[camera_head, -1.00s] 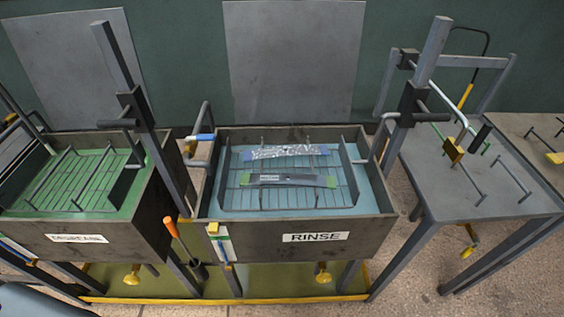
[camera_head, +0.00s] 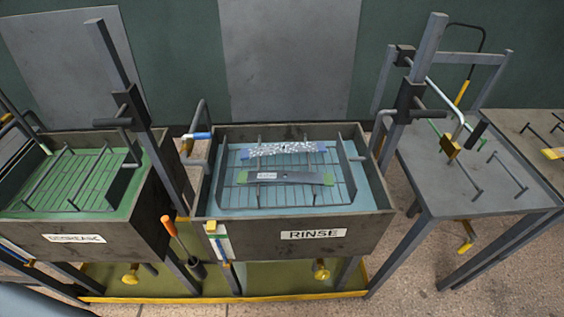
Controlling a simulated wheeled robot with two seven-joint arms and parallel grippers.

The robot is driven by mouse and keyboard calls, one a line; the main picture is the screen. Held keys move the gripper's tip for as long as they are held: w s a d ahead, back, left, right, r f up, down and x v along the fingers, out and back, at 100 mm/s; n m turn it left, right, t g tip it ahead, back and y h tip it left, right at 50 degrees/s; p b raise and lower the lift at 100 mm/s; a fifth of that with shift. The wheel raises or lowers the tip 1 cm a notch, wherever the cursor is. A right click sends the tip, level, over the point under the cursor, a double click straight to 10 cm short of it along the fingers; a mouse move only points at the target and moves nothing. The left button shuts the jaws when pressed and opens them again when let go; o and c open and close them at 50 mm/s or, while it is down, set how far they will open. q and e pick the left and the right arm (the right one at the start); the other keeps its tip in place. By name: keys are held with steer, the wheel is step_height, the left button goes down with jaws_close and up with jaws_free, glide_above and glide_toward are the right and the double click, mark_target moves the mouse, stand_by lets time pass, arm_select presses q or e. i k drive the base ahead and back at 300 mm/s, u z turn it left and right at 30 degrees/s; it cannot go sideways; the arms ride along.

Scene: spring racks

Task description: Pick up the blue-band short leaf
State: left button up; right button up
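A leaf with blue ends and a speckled silvery middle, the blue-band leaf (camera_head: 283,149), lies across the back part of the wire rack in the rinse tank (camera_head: 314,236). A darker grey leaf with green ends and a small pale label (camera_head: 290,178) lies in front of it on the same rack. The two leaves are apart and roughly parallel. Neither of my grippers is in view.
A tank with green liquid and an empty rack (camera_head: 75,180) stands at left. A grey table (camera_head: 435,195) with rods and a yellow block stands at right. Upright posts (camera_head: 122,70) and (camera_head: 425,60) rise beside the rinse tank.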

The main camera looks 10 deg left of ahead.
mark_target(246, 153)
steer(key=u, duration=3.1)
steer(key=k, duration=1.65)
steer(key=z, duration=2.35)
